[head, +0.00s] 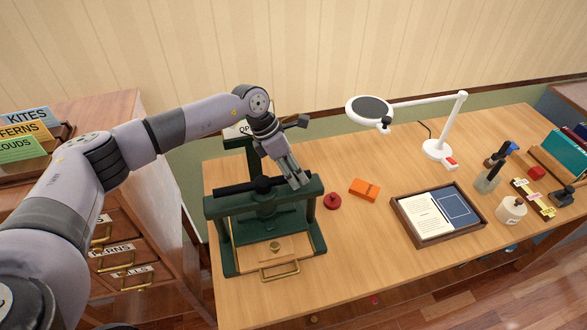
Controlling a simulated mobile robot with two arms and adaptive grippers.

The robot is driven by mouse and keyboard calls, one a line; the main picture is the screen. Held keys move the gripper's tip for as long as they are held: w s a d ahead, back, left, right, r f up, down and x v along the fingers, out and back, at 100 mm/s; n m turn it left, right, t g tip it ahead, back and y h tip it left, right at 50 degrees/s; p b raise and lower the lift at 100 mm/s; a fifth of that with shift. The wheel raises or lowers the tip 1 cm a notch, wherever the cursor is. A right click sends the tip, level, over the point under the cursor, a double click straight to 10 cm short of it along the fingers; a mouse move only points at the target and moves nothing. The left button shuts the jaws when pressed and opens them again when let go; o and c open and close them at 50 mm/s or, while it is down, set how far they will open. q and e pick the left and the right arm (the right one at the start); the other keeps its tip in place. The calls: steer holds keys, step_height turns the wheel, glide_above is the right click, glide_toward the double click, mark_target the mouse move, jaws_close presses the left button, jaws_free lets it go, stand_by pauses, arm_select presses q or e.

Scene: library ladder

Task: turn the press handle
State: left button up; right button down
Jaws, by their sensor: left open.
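The green press (318,232) stands at the left end of the wooden table. Its black bar handle (235,187) lies across the top, on the screw. A wooden board with a brass pull (280,272) sits in the press's base. My left gripper (299,182) reaches down from above at the right part of the handle and hides that end. Its fingers are apart; I cannot tell whether they touch the handle. My right gripper is not in view.
A red round piece (332,201) and an orange block (364,190) lie right of the press. A drawer cabinet (150,220) is at left.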

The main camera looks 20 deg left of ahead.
arm_select(q)
steer(key=shift+c, duration=0.4)
jaws_close()
stand_by(0.4)
